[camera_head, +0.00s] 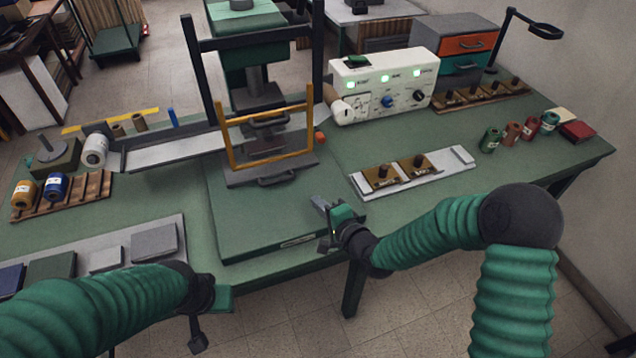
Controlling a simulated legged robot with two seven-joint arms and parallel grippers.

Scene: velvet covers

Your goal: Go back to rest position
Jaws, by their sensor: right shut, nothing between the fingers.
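My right gripper (322,222) is at the front edge of the green table (480,155), near the front right corner of the raised green press base (240,215). It is shut and holds nothing. My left gripper (208,325) hangs in front of the table's edge at the lower left, right of the grey slab tray (180,228). Its fingers are small and dark here, so I cannot tell whether it is open or shut.
A press with a yellow frame (229,140) stands mid-table. A white control box (390,85) with green lights is behind. A white strip (440,171) bears two brown blocks. Several small cans stand at right; a wooden rack (90,190) with cans is at left.

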